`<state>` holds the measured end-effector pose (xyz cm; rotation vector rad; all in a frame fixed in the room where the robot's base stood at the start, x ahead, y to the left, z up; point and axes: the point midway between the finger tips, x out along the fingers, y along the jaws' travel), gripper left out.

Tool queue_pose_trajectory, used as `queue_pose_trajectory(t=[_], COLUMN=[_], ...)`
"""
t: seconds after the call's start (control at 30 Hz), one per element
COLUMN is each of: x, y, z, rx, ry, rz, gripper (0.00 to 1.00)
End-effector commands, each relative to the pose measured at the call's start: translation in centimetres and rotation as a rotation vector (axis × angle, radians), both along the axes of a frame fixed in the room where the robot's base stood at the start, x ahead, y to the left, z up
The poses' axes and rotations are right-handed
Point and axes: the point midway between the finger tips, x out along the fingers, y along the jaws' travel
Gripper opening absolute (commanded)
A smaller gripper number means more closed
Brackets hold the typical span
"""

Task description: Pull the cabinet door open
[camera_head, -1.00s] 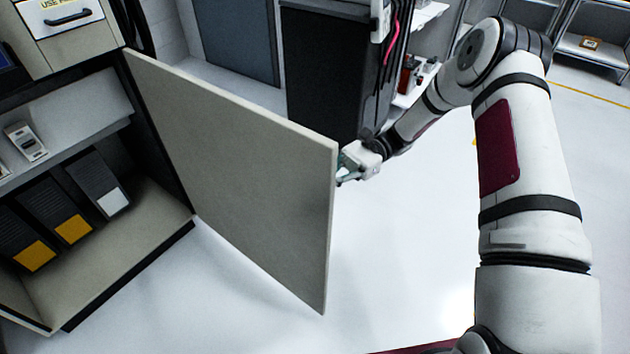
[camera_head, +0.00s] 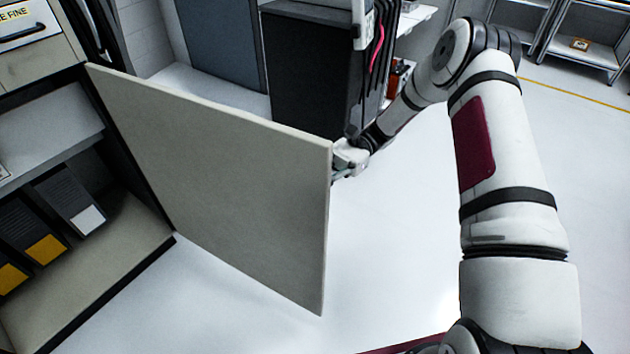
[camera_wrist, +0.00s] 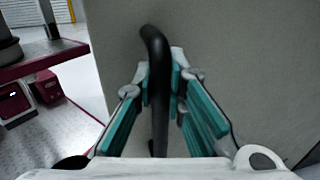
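The cabinet door (camera_head: 225,175) is a pale grey panel that stands swung wide out from the cabinet (camera_head: 125,265), whose shelves show inside. My gripper (camera_head: 338,170) is at the door's free edge, on its outer face, partly hidden by the door in the head view. In the wrist view the door (camera_wrist: 255,70) fills the right and middle. Its black bar handle (camera_wrist: 156,50) runs between the two teal-padded fingers of my gripper (camera_wrist: 160,85). The fingers are closed in around the handle near their tips.
Several dark binders with yellow or white labels (camera_head: 45,248) stand on the lower shelf. A drawer (camera_head: 28,35) is above the door. A dark cabinet (camera_head: 305,75) stands behind the door, and wire shelving (camera_head: 575,35) is far right. The white floor right of the door is clear.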

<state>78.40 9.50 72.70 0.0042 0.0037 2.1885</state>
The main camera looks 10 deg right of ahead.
Motion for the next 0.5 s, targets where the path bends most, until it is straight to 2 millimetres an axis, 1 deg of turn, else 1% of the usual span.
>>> queue_pose_trajectory(t=[0.03, 0.07, 0.1, 0.37, 0.5], x=[-0.28, -0.28, -0.27, -0.14, 0.14], y=[-0.48, -0.48, -0.46, -0.22, -0.50], z=[-0.13, -0.13, -0.14, -0.07, -0.08], rx=[-0.005, -0.006, -0.006, -0.003, -0.003], ry=[0.009, 0.008, 0.008, 0.003, 0.001], rz=[0.005, 0.005, 0.005, 0.004, 0.003], gripper=[0.16, 0.23, 0.32, 0.33, 0.33])
